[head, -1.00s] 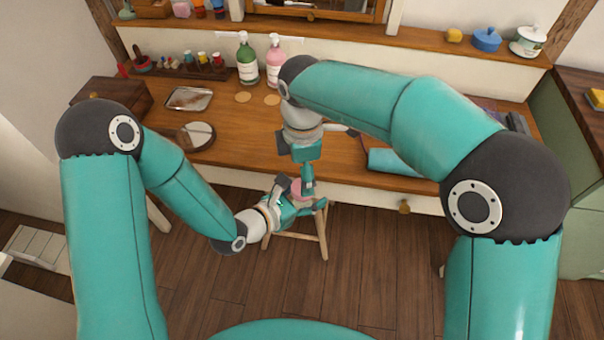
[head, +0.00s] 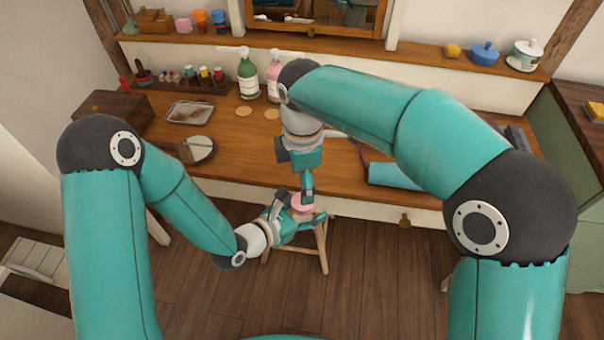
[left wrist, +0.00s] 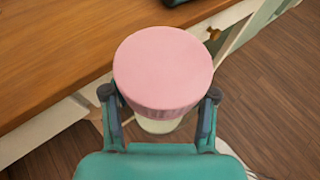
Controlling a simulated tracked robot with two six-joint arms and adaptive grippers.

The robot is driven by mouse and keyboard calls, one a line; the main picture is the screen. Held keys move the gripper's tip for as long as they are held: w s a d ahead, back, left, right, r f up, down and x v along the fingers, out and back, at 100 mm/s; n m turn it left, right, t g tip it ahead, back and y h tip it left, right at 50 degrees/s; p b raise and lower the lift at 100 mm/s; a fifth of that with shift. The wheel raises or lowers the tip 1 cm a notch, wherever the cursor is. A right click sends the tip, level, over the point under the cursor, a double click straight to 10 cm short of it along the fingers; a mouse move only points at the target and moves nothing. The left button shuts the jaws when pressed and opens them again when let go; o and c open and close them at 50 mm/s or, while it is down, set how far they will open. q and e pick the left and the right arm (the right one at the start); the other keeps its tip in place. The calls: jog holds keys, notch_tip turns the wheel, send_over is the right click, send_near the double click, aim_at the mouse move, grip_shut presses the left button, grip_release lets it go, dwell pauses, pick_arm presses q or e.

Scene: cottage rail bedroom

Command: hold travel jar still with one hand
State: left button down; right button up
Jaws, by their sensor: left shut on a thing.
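The travel jar has a round pink lid (left wrist: 163,68) and a pale body (left wrist: 160,126) under it. My left gripper (left wrist: 160,118) is shut on the jar body below the lid, one finger on each side. In the head view the pink lid (head: 302,204) shows between the grippers, and my left gripper (head: 296,222) hides most of the jar. My right gripper (head: 307,186) points down close to the lid; I cannot tell if it touches it or how far its fingers are apart.
A wooden stool (head: 322,245) stands below the grippers. The floor (head: 370,290) in front is clear.

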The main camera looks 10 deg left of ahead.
notch_tip(320, 180, down, 7)
jog(key=shift+r, duration=0.15)
dwell(0.4)
jog(key=c, duration=1)
jog(key=o, duration=1.1)
jog(key=shift+r, duration=0.1)
jog(key=shift+r, duration=2.25)
jog(key=shift+o, duration=0.3)
jog(key=o, duration=0.4)
